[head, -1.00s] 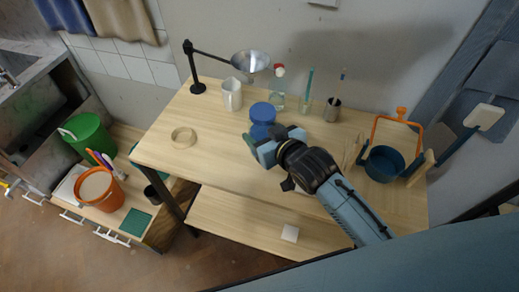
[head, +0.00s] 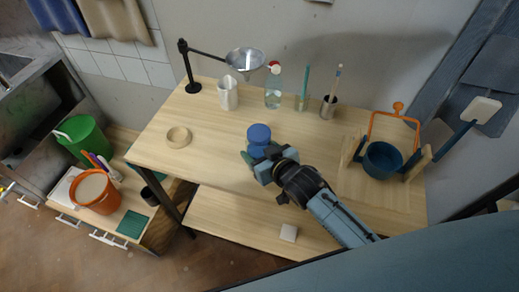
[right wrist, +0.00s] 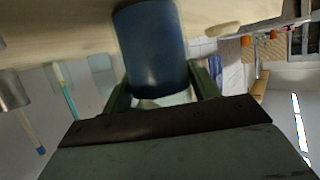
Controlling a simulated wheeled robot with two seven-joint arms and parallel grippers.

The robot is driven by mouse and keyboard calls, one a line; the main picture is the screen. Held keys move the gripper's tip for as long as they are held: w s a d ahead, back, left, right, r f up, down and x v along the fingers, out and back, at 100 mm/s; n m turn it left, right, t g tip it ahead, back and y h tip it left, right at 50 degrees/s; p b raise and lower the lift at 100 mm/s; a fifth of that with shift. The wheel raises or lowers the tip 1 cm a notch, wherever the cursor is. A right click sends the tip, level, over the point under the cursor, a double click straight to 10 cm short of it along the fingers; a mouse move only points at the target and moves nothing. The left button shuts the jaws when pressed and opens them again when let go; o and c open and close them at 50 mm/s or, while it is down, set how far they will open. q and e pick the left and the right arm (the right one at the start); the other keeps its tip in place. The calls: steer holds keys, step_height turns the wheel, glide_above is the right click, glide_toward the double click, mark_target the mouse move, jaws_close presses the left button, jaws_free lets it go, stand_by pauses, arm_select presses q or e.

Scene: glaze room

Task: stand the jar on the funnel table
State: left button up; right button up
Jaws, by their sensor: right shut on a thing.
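The blue jar (head: 259,134) is in my right gripper (head: 257,158), over the middle of the pale wooden funnel table (head: 222,158). In the right wrist view, the jar (right wrist: 151,48) sits between the two fingers (right wrist: 163,93), which are shut on it. The jar looks upright in the head view. Its far end overlaps the wood in the wrist view, and I cannot tell whether it touches the tabletop. The gripper hides part of the jar's lower side. The metal funnel (head: 246,60) hangs on a black arm at the table's back. My left gripper is not in view.
A white mug (head: 228,94), clear bottle (head: 273,92), glass (head: 302,102) and metal cup (head: 328,107) line the back. A wooden ring (head: 178,137) lies left, and a blue pot (head: 382,160) stands right. Bare wood surrounds the jar left and right.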

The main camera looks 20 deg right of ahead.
steer(key=o, duration=1.5)
steer(key=shift+f, duration=0.15)
steer(key=shift+r, duration=0.3)
steer(key=v, duration=1.2)
steer(key=shift+p, duration=0.4)
